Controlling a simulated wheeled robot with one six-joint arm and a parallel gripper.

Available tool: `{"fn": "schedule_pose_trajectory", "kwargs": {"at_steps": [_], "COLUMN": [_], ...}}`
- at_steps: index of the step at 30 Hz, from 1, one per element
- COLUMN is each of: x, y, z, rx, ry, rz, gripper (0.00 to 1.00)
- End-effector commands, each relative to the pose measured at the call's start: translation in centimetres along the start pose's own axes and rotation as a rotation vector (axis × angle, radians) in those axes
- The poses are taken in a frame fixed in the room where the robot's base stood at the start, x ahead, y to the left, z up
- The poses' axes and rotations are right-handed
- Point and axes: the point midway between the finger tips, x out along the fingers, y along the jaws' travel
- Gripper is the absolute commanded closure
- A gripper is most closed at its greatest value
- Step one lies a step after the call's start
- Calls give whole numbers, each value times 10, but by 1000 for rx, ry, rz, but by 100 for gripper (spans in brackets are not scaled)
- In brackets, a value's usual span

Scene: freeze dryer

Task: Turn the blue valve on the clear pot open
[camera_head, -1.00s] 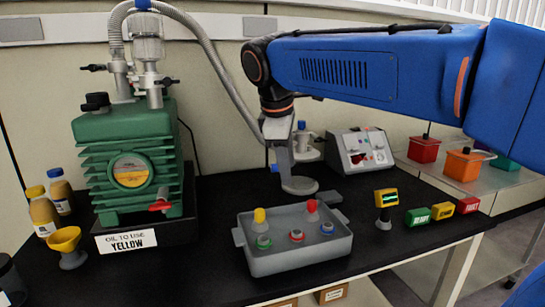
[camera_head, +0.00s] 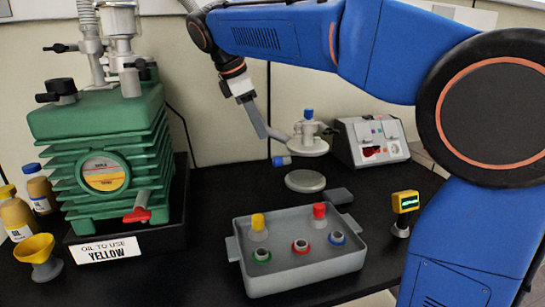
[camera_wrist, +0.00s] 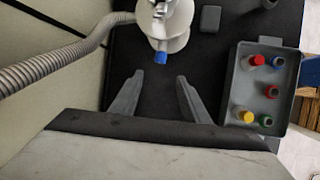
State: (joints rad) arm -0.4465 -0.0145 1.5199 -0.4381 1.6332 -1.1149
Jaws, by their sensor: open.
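The pot stand (camera_head: 307,146) has a pale, greyish-clear pot held over a round grey base (camera_head: 305,181), with a blue cap on top. A blue valve (camera_head: 281,161) sticks out from its left side. In the wrist view the pot (camera_wrist: 172,22) is at the top and the blue valve (camera_wrist: 160,57) points toward my gripper. My gripper (camera_head: 268,132) is left of and a little above the valve in the head view. In the wrist view my gripper (camera_wrist: 158,78) is open and empty, the valve just beyond and between its fingertips, apart from them.
A green pump (camera_head: 103,150) with a corrugated hose stands at left. A grey tray (camera_head: 300,262) with several coloured caps sits in front of the stand. A grey instrument (camera_head: 372,142) is behind right, a small yellow display (camera_head: 404,202) right.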

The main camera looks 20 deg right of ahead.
Motion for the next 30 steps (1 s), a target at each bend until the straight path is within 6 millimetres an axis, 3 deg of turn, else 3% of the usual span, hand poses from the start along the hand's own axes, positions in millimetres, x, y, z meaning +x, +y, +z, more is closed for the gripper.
{"fn": "schedule_pose_trajectory", "kwargs": {"at_steps": [18, 24, 30], "x": [106, 123, 127], "y": [-1, 0, 0], "z": [0, 0, 0], "rx": [1, 2, 2], "ry": [-1, 0, 1], "rz": [-3, -1, 0], "gripper": [58, 58, 58]}}
